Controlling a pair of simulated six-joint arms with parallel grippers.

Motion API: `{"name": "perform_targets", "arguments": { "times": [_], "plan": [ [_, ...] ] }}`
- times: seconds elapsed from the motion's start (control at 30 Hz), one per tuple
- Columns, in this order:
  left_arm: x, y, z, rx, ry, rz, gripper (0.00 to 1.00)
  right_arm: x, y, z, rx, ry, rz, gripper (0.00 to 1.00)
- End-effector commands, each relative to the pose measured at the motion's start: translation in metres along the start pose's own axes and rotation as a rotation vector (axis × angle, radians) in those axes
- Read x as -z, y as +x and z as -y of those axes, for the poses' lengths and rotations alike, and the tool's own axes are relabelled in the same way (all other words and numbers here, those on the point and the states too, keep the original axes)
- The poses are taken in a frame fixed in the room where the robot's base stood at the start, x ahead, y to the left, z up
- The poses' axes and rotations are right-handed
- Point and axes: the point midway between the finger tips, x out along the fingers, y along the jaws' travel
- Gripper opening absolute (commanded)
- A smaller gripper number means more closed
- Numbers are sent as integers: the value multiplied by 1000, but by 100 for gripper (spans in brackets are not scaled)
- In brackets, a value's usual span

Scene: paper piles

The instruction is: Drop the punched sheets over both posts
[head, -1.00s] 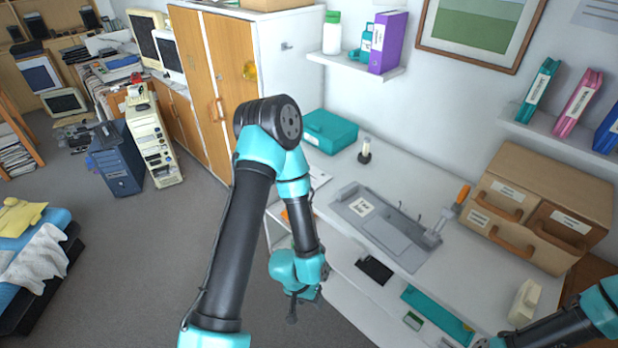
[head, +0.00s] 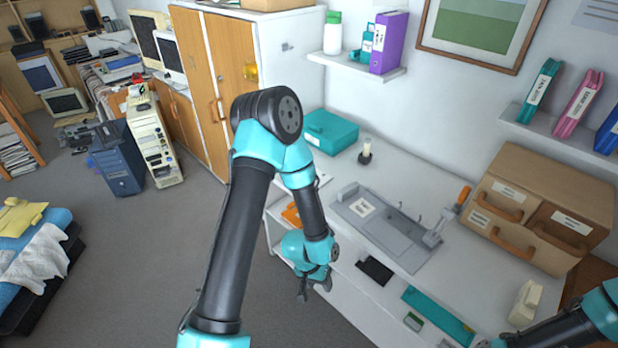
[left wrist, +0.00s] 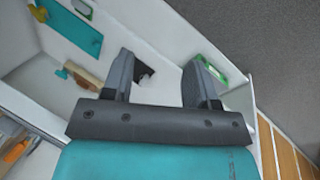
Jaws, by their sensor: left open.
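My left gripper (head: 313,291) hangs in front of the white desk, below the desktop's front edge. It is open and empty; its two spread fingers also show in the left wrist view (left wrist: 162,72). A grey lever-arch mechanism (head: 392,236) lies on the desktop, with a small white label at its left end. Two short, thin posts (head: 420,218) seem to stand at its back edge; they are small and hard to make out. White paper (head: 321,179) shows at the desk's left end, partly hidden by my left arm; I cannot see punched holes.
A teal box (head: 330,131) and a small pot (head: 365,152) stand at the back of the desk. A brown drawer unit (head: 540,205) stands at the right.

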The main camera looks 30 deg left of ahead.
Motion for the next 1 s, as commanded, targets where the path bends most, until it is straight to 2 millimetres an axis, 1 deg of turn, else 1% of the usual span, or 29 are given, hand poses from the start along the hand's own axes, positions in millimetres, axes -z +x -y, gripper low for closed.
{"name": "perform_targets", "arguments": {
  "times": [0.03, 0.1, 0.17, 0.2, 0.27, 0.37, 0.4, 0.57, 0.6, 0.67, 0.7, 0.77, 0.8, 0.87, 0.9, 1.0],
  "plan": [
    [21, -8, -4, 2, 12, -2, 53, 0, 0, 0, 0, 0, 0, 0],
    [48, -22, -9, 11, 25, 13, 53, 0, 0, 0, 0, 0, 0, 0],
    [70, -36, -12, 23, 36, 24, 53, 0, 0, 0, 0, 0, 0, 0],
    [85, -47, -15, 33, 40, 32, 53, 0, 0, 0, 0, 0, 0, 0],
    [107, -64, -18, 53, 41, 41, 53, 0, 0, 0, 0, 0, 0, 0],
    [144, -96, -18, 93, -1, 49, 53, 0, 0, 0, 0, 0, 0, 0],
    [160, -107, -15, 110, -42, 46, 53, 0, 0, 0, 0, 0, 0, 0],
    [218, -150, 5, 168, -297, 8, 53, 0, 0, 0, 0, 0, 0, 0],
    [232, -162, 11, 182, -369, -6, 53, 0, 0, 0, 0, 0, 0, 0],
    [252, -182, 21, 203, -479, -29, 53, 0, 0, 0, 0, 0, 0, 0],
    [264, -196, 27, 216, -554, -45, 53, 0, 0, 0, 0, 0, 0, 0],
    [281, -219, 37, 237, -667, -72, 53, 0, 0, 0, 0, 0, 0, 0],
    [291, -234, 44, 248, -745, -91, 53, 0, 0, 0, 0, 0, 0, 0],
    [305, -257, 54, 265, -859, -121, 53, 0, 0, 0, 0, 0, 0, 0],
    [312, -272, 61, 276, -931, -141, 53, 0, 0, 0, 0, 0, 0, 0],
    [324, -304, 74, 295, -1081, -182, 53, 0, 0, 0, 0, 0, 0, 0]
  ]
}}
